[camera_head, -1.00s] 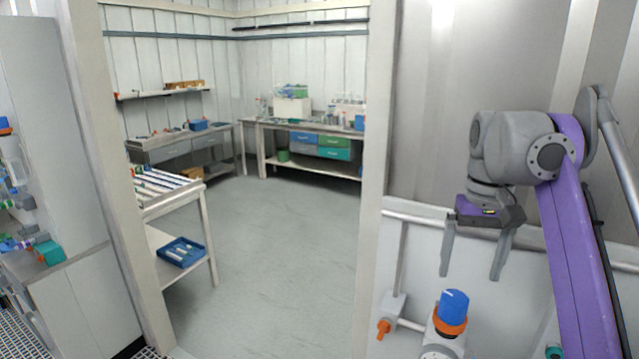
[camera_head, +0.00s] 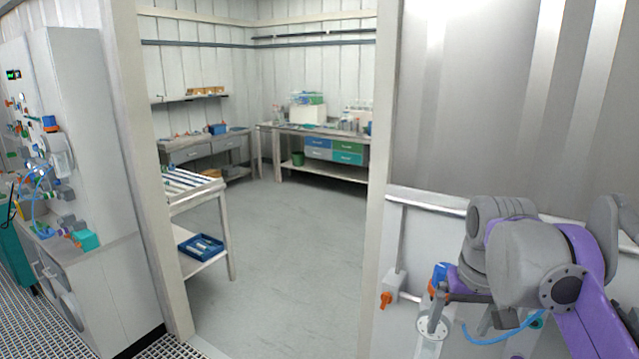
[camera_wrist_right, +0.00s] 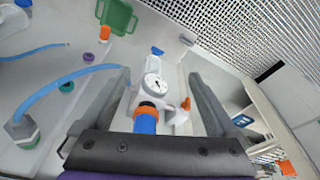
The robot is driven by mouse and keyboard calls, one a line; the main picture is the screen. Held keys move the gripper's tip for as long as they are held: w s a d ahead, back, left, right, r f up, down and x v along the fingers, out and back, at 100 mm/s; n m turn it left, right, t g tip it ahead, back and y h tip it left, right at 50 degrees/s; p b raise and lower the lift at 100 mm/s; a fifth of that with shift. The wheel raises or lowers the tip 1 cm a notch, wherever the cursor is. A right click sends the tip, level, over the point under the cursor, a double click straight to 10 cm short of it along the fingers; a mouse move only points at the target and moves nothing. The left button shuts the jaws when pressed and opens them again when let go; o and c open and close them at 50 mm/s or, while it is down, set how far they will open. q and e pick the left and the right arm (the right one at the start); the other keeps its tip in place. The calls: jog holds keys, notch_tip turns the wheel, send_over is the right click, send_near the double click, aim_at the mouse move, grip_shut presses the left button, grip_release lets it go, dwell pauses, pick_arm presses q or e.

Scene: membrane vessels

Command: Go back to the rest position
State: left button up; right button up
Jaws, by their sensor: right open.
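My right gripper (camera_wrist_right: 158,78) is open, with its two grey fingers apart and nothing held between them. In the wrist view, a white round gauge with a blue and orange fitting (camera_wrist_right: 146,112) shows between and beyond the fingers; I cannot tell the distance. In the head view my right arm is at the lower right, and its fingers are largely hidden. The blue and orange fitting (camera_head: 434,287) shows just left of the wrist there. My left gripper is not in view.
A blue hose (camera_head: 500,338) curves below my right wrist; it passes behind a finger in the wrist view (camera_wrist_right: 85,74). A wall panel with a rail (camera_head: 428,200) stands behind the arm. A cabinet (camera_head: 95,130) is at left. The doorway floor (camera_head: 290,260) is clear.

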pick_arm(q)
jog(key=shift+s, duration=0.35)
pick_arm(e)
jog(key=s+a+f+t, duration=0.1)
jog(key=s+a+f, duration=0.1)
jog(key=s+f, duration=0.3)
jog(key=s+a+f+n+t, duration=0.1)
jog(key=s+f, duration=0.4)
jog(key=f, duration=0.6)
jog(key=s+a+f+t, duration=0.1)
jog(key=s+a+f, duration=0.2)
jog(key=s+f, duration=0.2)
notch_tip(320, 180, down, 3)
jog(key=shift+f+n+t, duration=0.2)
jog(key=shift+n+t, duration=0.1)
jog(key=shift+t, duration=0.1)
